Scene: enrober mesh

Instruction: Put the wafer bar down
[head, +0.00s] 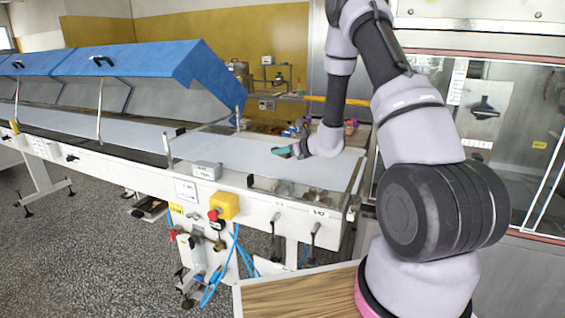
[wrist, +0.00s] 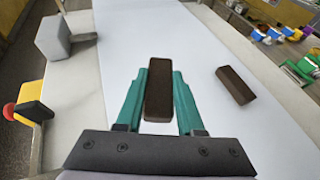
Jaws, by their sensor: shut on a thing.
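My gripper (wrist: 158,100) has two teal fingers shut on a dark brown wafer bar (wrist: 158,90), seen in the wrist view. The bar points lengthwise away from the palm, over the pale grey belt (wrist: 130,30). I cannot tell whether it touches the belt. A second brown bar (wrist: 236,85) lies on the belt to the right, apart from my gripper. In the head view, my gripper (head: 285,151) is low over the near end of the belt (head: 235,155), and the held bar cannot be made out there.
A grey box (wrist: 52,38) and a yellow box with a red button (wrist: 28,102) are on the left side of the frame. Colored small items (wrist: 290,32) stand along the right side. Blue covers (head: 140,62) are raised over the far belt. Bare belt lies ahead.

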